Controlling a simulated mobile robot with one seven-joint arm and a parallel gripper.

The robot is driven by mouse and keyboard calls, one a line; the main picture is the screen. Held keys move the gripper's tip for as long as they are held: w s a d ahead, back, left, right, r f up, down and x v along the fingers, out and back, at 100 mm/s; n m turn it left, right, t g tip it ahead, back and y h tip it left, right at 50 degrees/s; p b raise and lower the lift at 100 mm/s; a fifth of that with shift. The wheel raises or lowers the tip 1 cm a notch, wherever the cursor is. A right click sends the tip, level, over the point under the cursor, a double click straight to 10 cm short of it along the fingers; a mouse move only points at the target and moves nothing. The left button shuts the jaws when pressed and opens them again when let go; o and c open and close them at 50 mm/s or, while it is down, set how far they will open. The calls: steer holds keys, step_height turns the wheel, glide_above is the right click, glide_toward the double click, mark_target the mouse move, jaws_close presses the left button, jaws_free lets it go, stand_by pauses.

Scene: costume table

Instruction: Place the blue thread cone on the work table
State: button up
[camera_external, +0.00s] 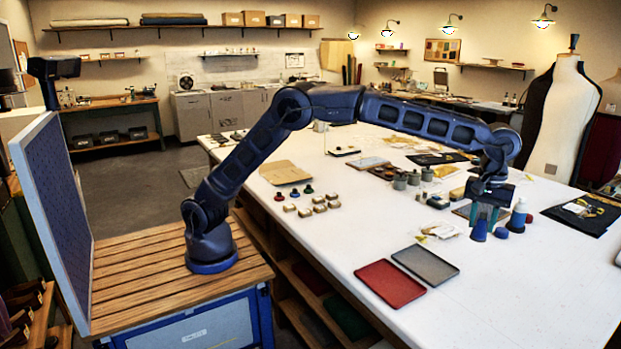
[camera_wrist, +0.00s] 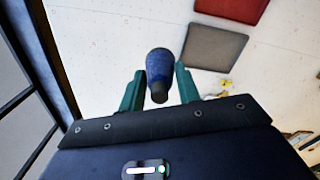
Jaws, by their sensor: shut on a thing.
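My gripper (camera_external: 487,214) is at the right part of the white work table, pointing down. In the wrist view, the blue thread cone (camera_wrist: 159,68) sits between the two green fingers (camera_wrist: 160,92), its narrow dark end toward the palm. My gripper is shut on it. In the external view, the blue cone (camera_external: 479,231) shows at the fingertips, wide end down. I cannot tell whether its base touches the work table (camera_external: 390,225).
A red tray (camera_external: 390,286) and a grey tray (camera_external: 425,264) lie at the front left. The table's front right is clear. Dress forms (camera_external: 565,120) stand behind.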

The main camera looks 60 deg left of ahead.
steer(key=s+d, duration=0.4)
steer(key=s, duration=0.2)
steer(key=s+d+f+m, duration=0.1)
steer(key=s+d, duration=0.3)
steer(key=s, duration=0.3)
steer(key=shift+s+d+m, duration=0.25)
steer(key=shift+m, duration=0.05)
step_height(320, 180, down, 20)
steer(key=shift+r, duration=0.2)
steer(key=shift+f, duration=0.1)
steer(key=o, duration=1)
steer(key=shift+c, duration=0.2)
